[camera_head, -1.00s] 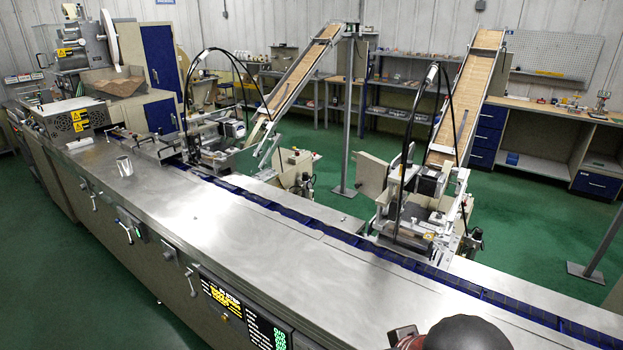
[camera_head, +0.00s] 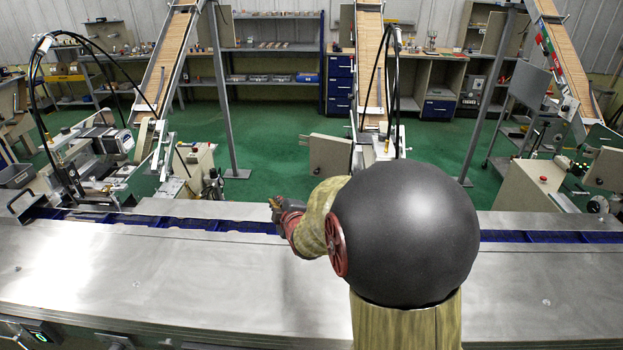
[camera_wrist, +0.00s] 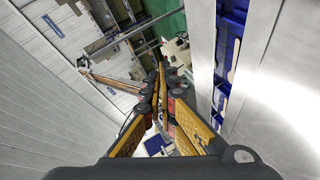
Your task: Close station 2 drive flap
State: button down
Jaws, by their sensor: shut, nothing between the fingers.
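A beige panel (camera_head: 330,155), which looks like a drive flap standing open, sticks out to the left of the middle station. I cannot read a station number, and its hinge side is partly hidden behind my arm. My gripper (camera_head: 276,207) is left of my arm, over the blue conveyor channel, in front of and lower in the picture than the panel, apart from it. In the wrist view the fingers (camera_wrist: 160,82) come together, with nothing seen between them. I cannot clearly make out the flap in that view.
The steel machine top (camera_head: 150,265) is bare in front. The blue conveyor channel (camera_head: 180,222) crosses behind it. The left station (camera_head: 95,165) and the right station (camera_head: 555,180) flank the middle one. Thin posts (camera_head: 226,110) stand behind. My arm hides much of the middle station.

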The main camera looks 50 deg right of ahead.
aim_at(322, 159)
jog(key=s+d+f+n+t+h, duration=0.2)
jog(key=d+f, duration=0.1)
jog(key=d, duration=0.3)
jog(key=s+d+f+n+t+h, duration=0.1)
jog(key=s+d+f+n, duration=0.1)
jog(key=d, duration=0.4)
jog(key=s+d+b+x, duration=0.1)
jog(key=d+x, duration=0.1)
jog(key=x, duration=1)
jog(key=shift+d, duration=0.3)
jog(key=shift+s, duration=0.1)
jog(key=shift+w+d+m+g+h+b, duration=0.25)
jog(key=shift+w+m+g+h+b, duration=0.2)
jog(key=shift+b, duration=0.25)
